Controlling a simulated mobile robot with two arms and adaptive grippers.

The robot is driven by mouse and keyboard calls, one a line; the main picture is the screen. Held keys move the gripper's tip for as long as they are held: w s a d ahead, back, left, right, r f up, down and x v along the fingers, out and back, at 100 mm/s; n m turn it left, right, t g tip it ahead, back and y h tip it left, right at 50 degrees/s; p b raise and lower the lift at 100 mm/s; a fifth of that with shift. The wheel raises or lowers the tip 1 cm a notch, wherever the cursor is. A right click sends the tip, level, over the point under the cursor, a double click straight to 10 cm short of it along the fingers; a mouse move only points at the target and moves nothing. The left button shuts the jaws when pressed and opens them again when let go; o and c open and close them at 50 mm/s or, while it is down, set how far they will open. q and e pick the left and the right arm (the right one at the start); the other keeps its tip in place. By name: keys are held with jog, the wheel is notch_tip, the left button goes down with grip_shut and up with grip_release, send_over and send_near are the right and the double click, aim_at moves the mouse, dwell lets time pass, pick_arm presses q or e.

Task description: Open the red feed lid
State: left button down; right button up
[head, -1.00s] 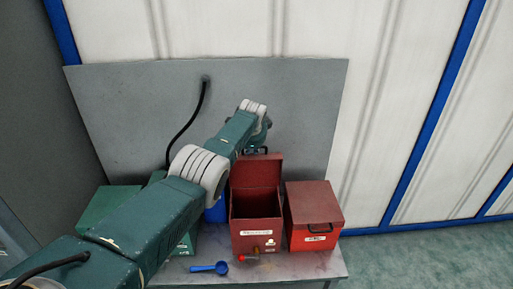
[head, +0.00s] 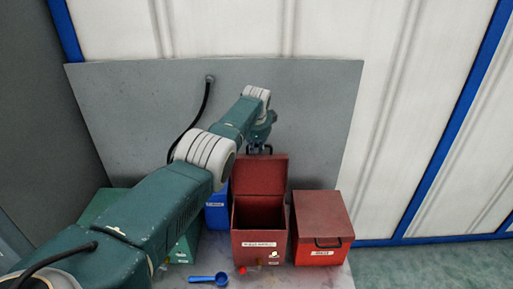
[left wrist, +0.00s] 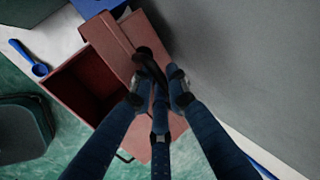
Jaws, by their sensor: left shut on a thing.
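A red feed box (head: 258,245) stands on the bench with its front opening upward and a white label on its face. Its lid (head: 260,176) stands raised at the back, and the dark inside shows. My left gripper (head: 260,148) is at the top of the raised lid, beside its dark handle. In the left wrist view the lid (left wrist: 112,42) is tilted, and the fingers (left wrist: 158,88) are closed around the black handle (left wrist: 148,62). The fingers partly hide the lid's edge. My right gripper is not in view.
A second red box (head: 320,235) with a shut lid stands close on the right. A blue box (head: 216,212) and a green box (head: 110,208) stand left, partly behind my arm. A blue scoop (head: 210,279) lies in front. A grey panel (head: 310,110) rises behind.

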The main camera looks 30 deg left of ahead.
pick_arm(q)
jog(key=c, duration=1.7)
grip_release()
jog(key=shift+r, duration=0.65)
jog(key=v, duration=1.1)
jog(key=shift+s+d, duration=0.2)
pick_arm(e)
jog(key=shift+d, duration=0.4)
